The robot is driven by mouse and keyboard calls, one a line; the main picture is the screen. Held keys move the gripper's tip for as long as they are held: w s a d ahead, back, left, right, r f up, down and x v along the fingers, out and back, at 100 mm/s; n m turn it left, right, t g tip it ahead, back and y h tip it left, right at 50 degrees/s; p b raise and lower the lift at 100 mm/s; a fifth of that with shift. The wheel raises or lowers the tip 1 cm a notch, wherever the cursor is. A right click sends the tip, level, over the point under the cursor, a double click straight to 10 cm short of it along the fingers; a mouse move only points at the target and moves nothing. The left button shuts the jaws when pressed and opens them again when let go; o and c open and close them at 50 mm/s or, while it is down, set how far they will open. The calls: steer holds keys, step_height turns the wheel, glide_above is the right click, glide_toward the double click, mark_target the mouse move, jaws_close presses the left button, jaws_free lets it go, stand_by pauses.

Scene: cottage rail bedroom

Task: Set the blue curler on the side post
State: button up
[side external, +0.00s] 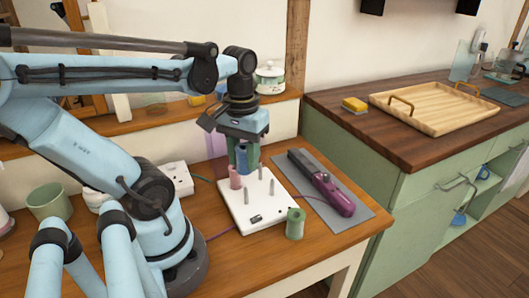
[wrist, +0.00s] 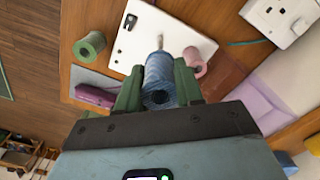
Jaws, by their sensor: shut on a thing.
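My gripper (side external: 247,168) is shut on the blue curler (wrist: 159,72), which sits between the green fingers in the wrist view. In the side view the blue curler (side external: 241,159) is partly hidden by a finger and is held upright above the white base (side external: 243,219). The base carries bare grey posts, one near its middle (side external: 247,193) and one to the right (side external: 271,187). A pink curler (side external: 235,177) stands at the base's back left, just below and left of the gripper. It also shows beside the right finger in the wrist view (wrist: 196,61).
A green curler (side external: 295,223) stands on the table right of the base. A purple-handled styling iron (side external: 328,190) lies on a grey mat (side external: 359,213). A socket box (side external: 177,177) and a green cup (side external: 49,202) are to the left. A shelf ledge runs behind.

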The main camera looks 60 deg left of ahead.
glide_above(246, 189)
steer(key=shift+a+f, duration=0.15)
steer(key=shift+f, duration=1.9)
steer(key=shift+f, duration=2.75)
stand_by(0.8)
steer(key=o, duration=1.1)
steer(key=shift+r, duration=0.1)
steer(key=shift+r, duration=6)
